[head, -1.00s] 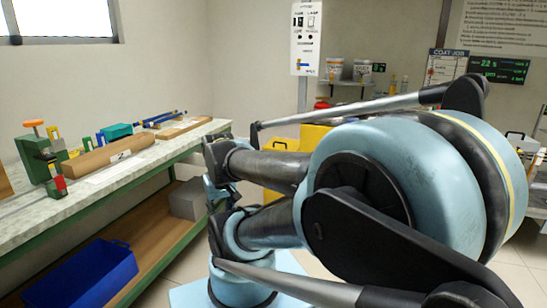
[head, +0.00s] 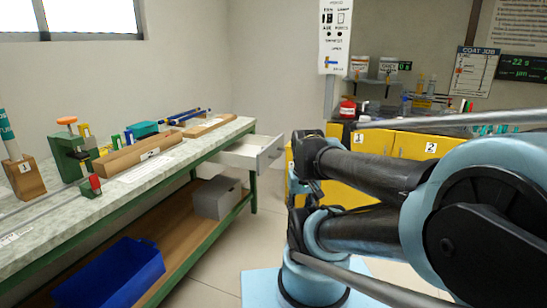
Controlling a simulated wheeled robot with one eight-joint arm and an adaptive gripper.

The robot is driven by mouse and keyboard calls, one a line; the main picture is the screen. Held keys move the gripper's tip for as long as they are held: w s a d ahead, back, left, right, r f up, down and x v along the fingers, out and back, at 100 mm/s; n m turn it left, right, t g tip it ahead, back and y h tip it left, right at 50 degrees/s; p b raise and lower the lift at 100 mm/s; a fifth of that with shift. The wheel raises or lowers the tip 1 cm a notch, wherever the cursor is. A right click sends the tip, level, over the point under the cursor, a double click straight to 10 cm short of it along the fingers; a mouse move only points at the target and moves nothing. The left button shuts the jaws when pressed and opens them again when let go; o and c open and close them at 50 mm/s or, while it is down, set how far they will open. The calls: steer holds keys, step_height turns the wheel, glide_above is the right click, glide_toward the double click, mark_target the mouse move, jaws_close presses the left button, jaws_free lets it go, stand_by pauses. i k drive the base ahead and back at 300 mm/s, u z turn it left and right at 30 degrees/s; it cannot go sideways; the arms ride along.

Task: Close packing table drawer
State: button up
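A white drawer with a grey front (head: 268,152) stands pulled out from under the far right end of the long green-framed table (head: 182,158). Its open top shows beside the table's end. My arm fills the right of the head view, with its links folded in front of the yellow cabinets. My gripper's fingertips cannot be made out, and no part of the arm appears to touch the drawer. Whether this table is the packing table is not marked in view.
The table carries a green vice (head: 70,155), wooden blocks and blue rods. A blue bin (head: 110,275) and a grey box (head: 216,198) sit on its lower shelf. Yellow numbered cabinets (head: 375,183) stand behind my arm. Floor (head: 225,250) between is clear.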

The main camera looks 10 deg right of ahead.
mark_target(246, 153)
steer(key=z, duration=0.05)
steer(key=i, duration=1)
steer(key=u, duration=0.3)
steer(key=k, duration=1)
steer(key=z, duration=0.65)
steer(key=i, duration=1)
steer(key=u, duration=0.05)
